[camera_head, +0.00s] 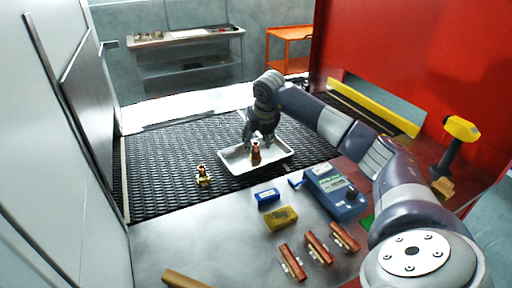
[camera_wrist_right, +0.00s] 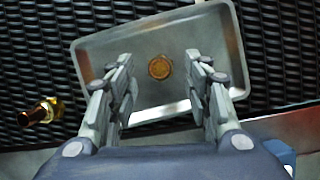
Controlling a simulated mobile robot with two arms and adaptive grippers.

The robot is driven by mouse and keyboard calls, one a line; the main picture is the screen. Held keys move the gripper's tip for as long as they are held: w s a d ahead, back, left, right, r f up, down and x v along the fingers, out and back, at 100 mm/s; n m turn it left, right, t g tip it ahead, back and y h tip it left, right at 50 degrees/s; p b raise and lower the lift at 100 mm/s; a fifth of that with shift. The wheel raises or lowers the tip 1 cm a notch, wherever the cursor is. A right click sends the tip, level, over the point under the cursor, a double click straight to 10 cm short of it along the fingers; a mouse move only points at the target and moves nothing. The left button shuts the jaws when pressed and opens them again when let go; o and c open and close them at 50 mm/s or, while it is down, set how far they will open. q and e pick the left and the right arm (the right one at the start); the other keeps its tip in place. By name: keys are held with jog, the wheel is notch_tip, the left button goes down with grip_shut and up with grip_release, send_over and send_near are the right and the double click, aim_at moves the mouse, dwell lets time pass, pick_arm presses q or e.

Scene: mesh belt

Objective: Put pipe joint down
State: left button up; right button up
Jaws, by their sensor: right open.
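A copper and brass pipe joint (camera_head: 255,154) stands in a shallow metal tray (camera_head: 281,154) on the black mesh belt. In the right wrist view the joint (camera_wrist_right: 159,67) shows from above, inside the tray (camera_wrist_right: 96,45), between and beyond the fingers. My right gripper (camera_head: 260,138) is above the tray; in the wrist view its fingers (camera_wrist_right: 161,100) are spread apart with nothing held. A second pipe joint (camera_head: 203,175) is on the mesh left of the tray; it also shows at the left of the wrist view (camera_wrist_right: 40,112). My left gripper is not in view.
A metal table in front holds a blue box (camera_head: 267,195), a yellow block (camera_head: 281,218), a blue meter (camera_head: 335,192) and several red-brown parts (camera_head: 318,249). A yellow-topped tool (camera_head: 457,136) is at right.

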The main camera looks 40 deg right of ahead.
jog(key=b+v, duration=0.1)
jog(key=v, duration=0.7)
jog(key=shift+s+r, duration=0.2)
jog(key=shift+r, duration=0.1)
